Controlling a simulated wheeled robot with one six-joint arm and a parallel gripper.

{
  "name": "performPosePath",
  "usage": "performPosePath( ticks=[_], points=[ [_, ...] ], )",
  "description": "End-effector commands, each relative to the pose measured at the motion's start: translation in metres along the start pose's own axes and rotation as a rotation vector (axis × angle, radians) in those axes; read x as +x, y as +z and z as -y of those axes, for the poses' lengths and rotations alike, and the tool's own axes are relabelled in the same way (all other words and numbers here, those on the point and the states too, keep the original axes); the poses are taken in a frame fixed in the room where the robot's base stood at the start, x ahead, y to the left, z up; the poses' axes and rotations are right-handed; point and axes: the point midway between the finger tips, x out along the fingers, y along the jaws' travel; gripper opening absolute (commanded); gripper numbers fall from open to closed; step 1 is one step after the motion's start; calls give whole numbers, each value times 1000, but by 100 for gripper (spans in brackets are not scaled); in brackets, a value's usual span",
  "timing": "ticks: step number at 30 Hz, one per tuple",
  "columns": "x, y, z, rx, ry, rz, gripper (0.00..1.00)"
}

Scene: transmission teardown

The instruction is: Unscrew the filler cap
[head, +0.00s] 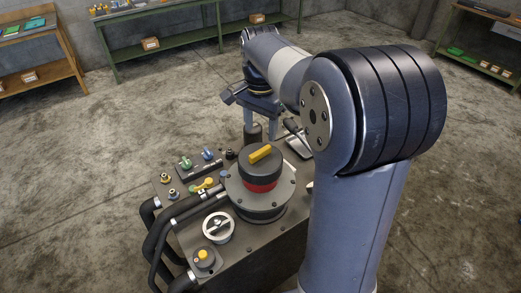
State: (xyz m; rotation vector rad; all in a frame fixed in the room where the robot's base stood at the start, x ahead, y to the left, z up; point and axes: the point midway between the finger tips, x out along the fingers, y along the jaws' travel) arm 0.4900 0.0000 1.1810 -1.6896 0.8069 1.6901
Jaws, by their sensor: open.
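My gripper (261,122) is open at the far end of the machine, its two grey fingers pointing down. A dark round post or cap (252,133) stands on the machine top close beside and below the fingers. It may be the filler cap, but no label shows. I cannot tell whether the fingers are around it or touching it. The machine (267,238) is a dark box with several fittings on top.
A large black-and-red drum with a yellow handle (262,158) rises mid-machine. Near it are a silver slotted disc (218,227), a yellow knob (203,255), green (185,163) and blue (208,153) handles and black hoses (160,240). Benches (190,45) line the walls; the floor between is clear.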

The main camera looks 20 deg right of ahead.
Motion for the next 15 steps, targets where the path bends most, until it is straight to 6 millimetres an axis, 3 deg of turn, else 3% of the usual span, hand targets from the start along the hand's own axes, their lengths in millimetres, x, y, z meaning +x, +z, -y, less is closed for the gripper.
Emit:
performPosePath(
  ticks=[7, 9, 15],
  points=[
    [4, 0, 0, 270, -1, 0, 55],
    [25, 0, 0, 260, 2, 1, 55],
    [57, 0, 0, 258, 2, 2, 55]
  ],
)
